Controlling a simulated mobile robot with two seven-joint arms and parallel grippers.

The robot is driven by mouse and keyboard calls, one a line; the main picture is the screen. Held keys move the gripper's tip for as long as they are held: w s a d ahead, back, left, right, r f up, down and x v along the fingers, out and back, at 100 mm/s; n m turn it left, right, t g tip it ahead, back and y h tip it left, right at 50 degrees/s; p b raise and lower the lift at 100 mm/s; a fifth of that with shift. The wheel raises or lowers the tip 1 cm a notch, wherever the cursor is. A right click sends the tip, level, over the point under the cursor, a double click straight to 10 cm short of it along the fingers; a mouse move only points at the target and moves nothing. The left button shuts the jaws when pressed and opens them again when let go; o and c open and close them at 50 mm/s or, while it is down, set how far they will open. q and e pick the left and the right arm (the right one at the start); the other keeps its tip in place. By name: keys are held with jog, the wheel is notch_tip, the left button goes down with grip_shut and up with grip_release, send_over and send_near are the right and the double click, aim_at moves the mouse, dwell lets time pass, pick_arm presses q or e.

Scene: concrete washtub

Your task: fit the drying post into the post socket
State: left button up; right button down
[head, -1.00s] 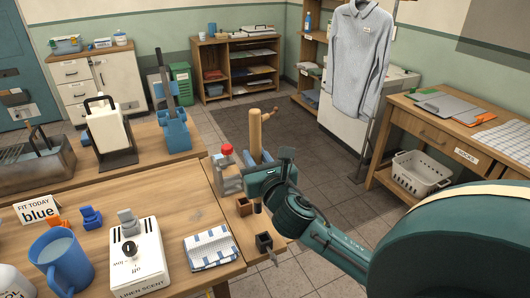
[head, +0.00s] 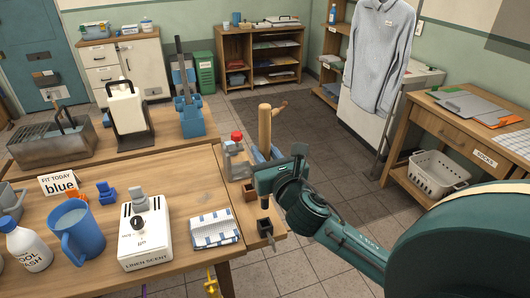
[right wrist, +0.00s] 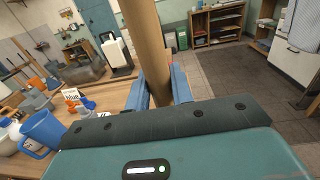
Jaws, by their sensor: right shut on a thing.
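The drying post (head: 264,128) is a tan wooden rod with a small side peg near its top. It stands about upright in the jaws of my right gripper (head: 268,158). In the right wrist view the post (right wrist: 148,50) rises between two blue fingers (right wrist: 158,90) that are shut on it. Its lower end is mostly hidden behind my gripper. A small dark square socket (head: 265,227) and a brown square one (head: 250,191) sit on the narrow right-hand part of the table, below and beside the gripper. I cannot tell which is the post socket. My left gripper is not in view.
A striped folded cloth (head: 213,229), a white dial box (head: 146,236), a blue jug (head: 78,232) and a "blue" sign (head: 59,183) are on the table (head: 190,190). Open floor lies beyond its right edge.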

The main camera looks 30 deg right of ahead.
notch_tip(320, 180, down, 4)
jog(key=b, duration=0.3)
jog(key=shift+f, duration=0.25)
jog(key=shift+f+b, duration=0.4)
jog(key=shift+f, duration=0.25)
pick_arm(q)
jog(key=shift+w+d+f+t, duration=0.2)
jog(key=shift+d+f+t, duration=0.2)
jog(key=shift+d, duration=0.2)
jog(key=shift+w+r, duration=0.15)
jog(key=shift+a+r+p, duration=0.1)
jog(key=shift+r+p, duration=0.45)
jog(key=shift+p, duration=0.2)
